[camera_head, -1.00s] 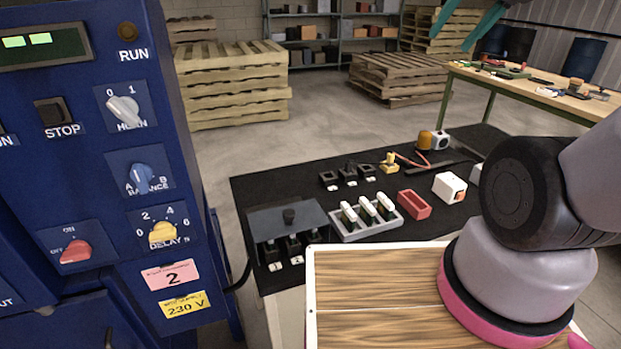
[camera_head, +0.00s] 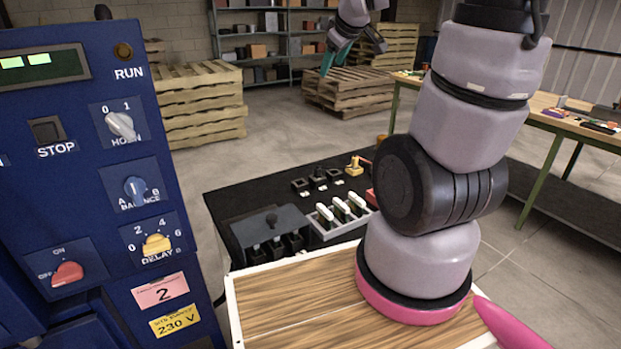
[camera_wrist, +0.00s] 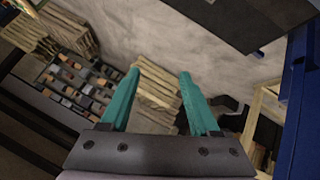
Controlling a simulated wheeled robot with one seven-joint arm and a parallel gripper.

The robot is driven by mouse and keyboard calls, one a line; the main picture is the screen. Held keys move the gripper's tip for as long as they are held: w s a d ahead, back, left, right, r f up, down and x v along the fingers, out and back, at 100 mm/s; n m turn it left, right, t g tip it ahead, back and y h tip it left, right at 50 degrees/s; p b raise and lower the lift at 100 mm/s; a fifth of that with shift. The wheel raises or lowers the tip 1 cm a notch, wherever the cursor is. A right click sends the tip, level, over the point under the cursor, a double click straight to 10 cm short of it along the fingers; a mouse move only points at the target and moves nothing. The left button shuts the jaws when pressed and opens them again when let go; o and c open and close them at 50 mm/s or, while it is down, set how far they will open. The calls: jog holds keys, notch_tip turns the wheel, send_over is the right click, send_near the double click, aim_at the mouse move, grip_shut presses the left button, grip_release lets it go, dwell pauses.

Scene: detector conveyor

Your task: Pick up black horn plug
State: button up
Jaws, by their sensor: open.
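Which dark piece is the black horn plug I cannot tell for sure. A row of small black blocks (camera_head: 318,179) sits at the back of the black mat (camera_head: 225,205), the middle one with a raised dark part. A grey box (camera_head: 270,228) with a black knob stands at the mat's front left, with dark pieces (camera_head: 276,246) along its front. My gripper (camera_head: 335,62) is raised far above and beyond the mat, open and empty. In the wrist view, its teal fingers (camera_wrist: 158,95) are spread apart, with floor, pallets and shelves beyond; no plug shows there.
A blue control cabinet (camera_head: 60,150) stands at the left. My arm covers the mat's right part. A workbench (camera_head: 560,117) stands at the right.

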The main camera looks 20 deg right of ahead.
jog(key=w+d+f+n+t+h, duration=0.1)
jog(key=w+d+f+n, duration=0.3)
jog(key=w+f+n, duration=0.35)
jog(key=n+t, duration=0.1)
jog(key=n, duration=0.6)
send_over(318, 176)
jog(key=s+d, duration=0.3)
jog(key=d, duration=0.1)
notch_tip(318, 176, down, 9)
jog(key=f+n+y, duration=0.1)
jog(key=f+n, duration=0.4)
jog(key=f, duration=0.2)
jog(key=s+a+f+n+t+y, duration=0.1)
jog(key=f+n, duration=0.5)
jog(key=s+a+f+n+t+y, duration=0.1)
jog(key=f+n+y, duration=0.1)
jog(key=f+n, duration=0.4)
jog(key=shift+s+f+n, duration=0.25)
jog(key=shift+f, duration=0.55)
jog(key=shift+a+f, duration=0.2)
jog(key=shift+f, duration=0.1)
jog(key=x, duration=1)
jog(key=shift+w+a+f, duration=0.1)
jog(key=shift+w+a, duration=0.1)
grip_shut()
